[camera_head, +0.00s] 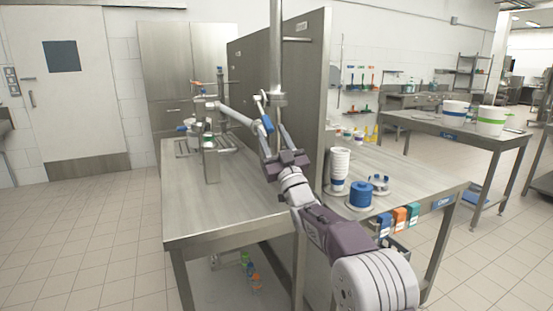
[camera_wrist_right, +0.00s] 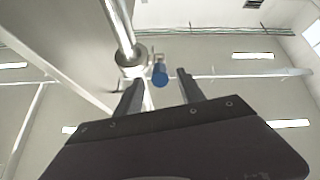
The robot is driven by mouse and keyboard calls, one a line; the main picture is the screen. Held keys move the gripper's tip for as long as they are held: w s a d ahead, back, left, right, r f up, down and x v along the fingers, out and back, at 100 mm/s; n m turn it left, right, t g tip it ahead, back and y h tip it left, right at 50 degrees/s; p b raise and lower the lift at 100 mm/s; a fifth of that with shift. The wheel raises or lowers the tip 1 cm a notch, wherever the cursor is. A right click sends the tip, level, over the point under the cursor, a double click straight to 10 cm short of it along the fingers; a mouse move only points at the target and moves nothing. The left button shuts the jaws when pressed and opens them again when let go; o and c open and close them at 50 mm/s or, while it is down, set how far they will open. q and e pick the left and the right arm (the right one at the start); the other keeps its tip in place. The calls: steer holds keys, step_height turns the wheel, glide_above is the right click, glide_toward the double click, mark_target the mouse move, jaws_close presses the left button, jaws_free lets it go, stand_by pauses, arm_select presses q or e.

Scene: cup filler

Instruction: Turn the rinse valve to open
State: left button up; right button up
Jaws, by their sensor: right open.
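The rinse valve's blue handle (camera_head: 268,124) is beside the upright steel pipe (camera_head: 276,60) above the steel table. My right gripper (camera_head: 272,136) is raised just below the handle, its fingers pointing up. In the right wrist view the blue handle (camera_wrist_right: 160,74) appears between the tips of my open right gripper (camera_wrist_right: 160,80), with gaps on both sides. The pipe and a round metal fitting (camera_wrist_right: 130,56) show at its left. I cannot tell how far the handle is beyond the fingertips. My left gripper is not in view.
A filling fixture (camera_head: 208,140) stands on the steel table (camera_head: 225,205) at the left. A tall steel partition (camera_head: 308,90) rises behind the pipe. White cups (camera_head: 340,165) and a blue stack (camera_head: 360,193) stand on the right table. Floor at the left is clear.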

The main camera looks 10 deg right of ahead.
steer(key=b+v, duration=0.1)
steer(key=v, duration=0.1)
steer(key=b+v, duration=0.2)
steer(key=shift+w+f+b, duration=0.15)
steer(key=shift+f+b, duration=0.15)
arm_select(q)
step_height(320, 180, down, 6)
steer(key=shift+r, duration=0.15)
arm_select(e)
steer(key=shift+s, duration=0.4)
